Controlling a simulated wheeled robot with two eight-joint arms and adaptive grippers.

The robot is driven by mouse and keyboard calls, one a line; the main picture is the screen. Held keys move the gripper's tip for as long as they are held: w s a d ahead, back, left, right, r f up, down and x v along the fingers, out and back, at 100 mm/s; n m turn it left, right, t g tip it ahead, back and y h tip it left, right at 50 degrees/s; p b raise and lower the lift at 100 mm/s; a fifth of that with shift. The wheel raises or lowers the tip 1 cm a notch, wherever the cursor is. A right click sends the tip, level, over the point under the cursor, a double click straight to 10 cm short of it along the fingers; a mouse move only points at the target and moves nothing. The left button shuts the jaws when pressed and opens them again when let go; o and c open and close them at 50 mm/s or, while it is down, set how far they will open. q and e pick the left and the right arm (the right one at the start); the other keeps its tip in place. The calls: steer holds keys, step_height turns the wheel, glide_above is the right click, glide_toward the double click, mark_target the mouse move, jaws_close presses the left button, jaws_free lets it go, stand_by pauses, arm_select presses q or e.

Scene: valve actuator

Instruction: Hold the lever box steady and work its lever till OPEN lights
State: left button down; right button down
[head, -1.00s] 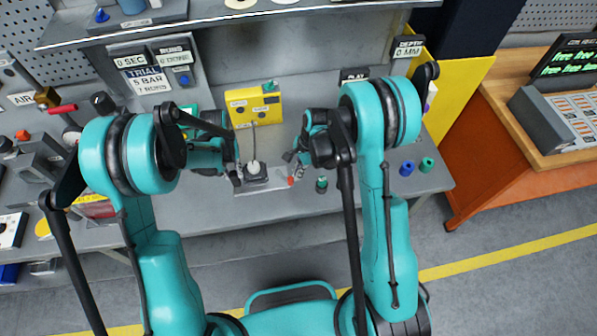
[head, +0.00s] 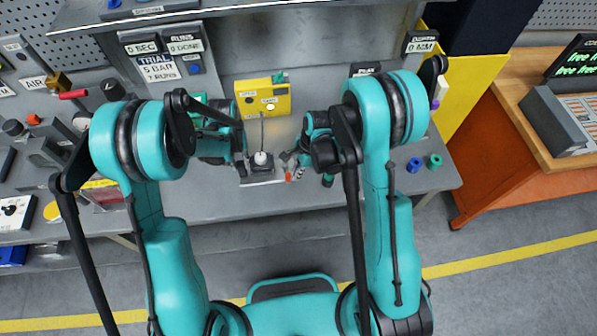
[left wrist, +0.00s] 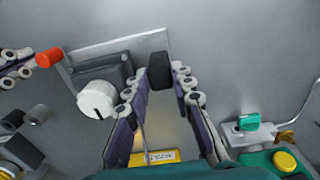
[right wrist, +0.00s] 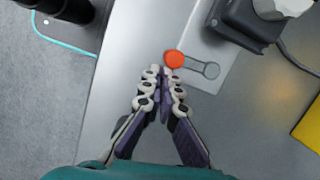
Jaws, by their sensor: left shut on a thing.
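The lever box (head: 260,165) is a small dark block with a white knob on a pale plate. It also shows in the left wrist view (left wrist: 100,75). My left gripper (head: 240,167) is beside it, its fingers shut on a dark upright part (left wrist: 158,70) at the plate's edge. A red-orange knob (right wrist: 174,59) sits by a grey slot-like shape on the plate. My right gripper (right wrist: 162,73) has its fingertips together, close to the red knob; contact is unclear. A cable runs to the yellow box (head: 247,92) behind. I cannot tell whether its OPEN lamp is lit.
A small dark green-topped piece (head: 328,181) stands right of my right gripper. Blue (head: 415,165) and green (head: 434,161) spools stand further right. A trial panel (head: 160,68) is behind on the left. The bench front is clear.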

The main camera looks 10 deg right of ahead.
stand_by(0.5)
steer(key=shift+s+d, duration=0.1)
steer(key=shift+d, duration=0.3)
steer(key=d, duration=0.3)
steer(key=shift+s+d, duration=0.1)
steer(key=shift+s, duration=0.25)
steer(key=v, duration=0.9)
steer(key=shift+s, duration=0.35)
steer(key=c, duration=1.8)
jaws_free()
steer(key=shift+r, duration=0.4)
steer(key=shift+c, duration=0.2)
steer(key=o, duration=0.4)
steer(key=shift+w+a+r+n, duration=0.1)
steer(key=shift+a+n, duration=0.3)
steer(key=shift+a, duration=0.05)
steer(key=n+h, duration=0.3)
steer(key=n, duration=0.4)
glide_toward(288, 175)
step_height(288, 175, down, 10)
steer(key=shift+d+f, duration=0.1)
steer(key=shift+d, duration=0.05)
